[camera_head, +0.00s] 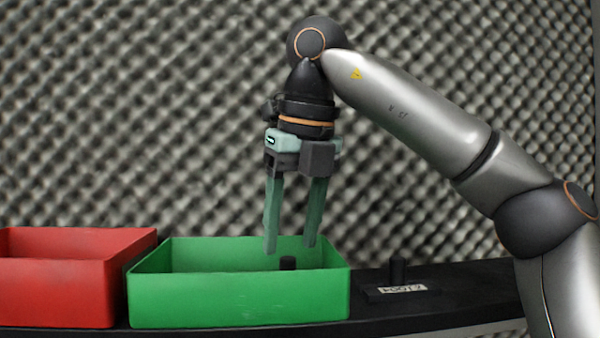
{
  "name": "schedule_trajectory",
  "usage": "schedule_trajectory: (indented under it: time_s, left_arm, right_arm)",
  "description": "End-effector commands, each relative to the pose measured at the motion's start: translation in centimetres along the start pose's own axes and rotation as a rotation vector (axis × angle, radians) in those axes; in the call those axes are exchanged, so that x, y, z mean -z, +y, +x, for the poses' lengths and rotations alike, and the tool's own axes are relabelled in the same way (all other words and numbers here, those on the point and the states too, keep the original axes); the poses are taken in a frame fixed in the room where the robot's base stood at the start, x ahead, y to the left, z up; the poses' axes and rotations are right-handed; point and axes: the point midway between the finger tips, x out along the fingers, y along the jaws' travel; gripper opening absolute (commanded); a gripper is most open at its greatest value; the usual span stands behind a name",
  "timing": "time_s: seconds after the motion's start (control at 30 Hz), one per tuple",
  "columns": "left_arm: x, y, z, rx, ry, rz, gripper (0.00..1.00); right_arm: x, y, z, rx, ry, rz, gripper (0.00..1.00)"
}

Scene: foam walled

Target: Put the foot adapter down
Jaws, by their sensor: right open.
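My right gripper (290,246) hangs pointing down over the green bin (238,302). Its two greenish fingers are apart, with nothing between them. A small black cylindrical part (288,263), which may be the foot adapter, shows inside the green bin just below the fingertips. Its lower portion is hidden by the bin's front wall. A gap seems to lie between the fingertips and its top. My left gripper is not in view.
A red bin (60,290) stands left of the green one. To the right, a black holder with an upright post (397,272) and a white label (403,288) sits on the dark shelf (460,290). Grey foam covers the wall behind.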

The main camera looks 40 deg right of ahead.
Motion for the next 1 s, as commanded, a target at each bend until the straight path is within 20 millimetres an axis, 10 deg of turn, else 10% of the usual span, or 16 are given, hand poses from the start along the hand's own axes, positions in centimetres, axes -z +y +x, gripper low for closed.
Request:
schedule_trajectory:
  time_s: [0.53,1.0]
  left_arm:
    - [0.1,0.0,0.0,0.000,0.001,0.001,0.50]
    - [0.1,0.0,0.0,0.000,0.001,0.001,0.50]
  right_arm:
    - [0.0,0.0,-7.1,0.003,-0.008,0.003,0.56]
    - [0.0,0.0,-9.1,0.000,-0.002,0.001,0.56]
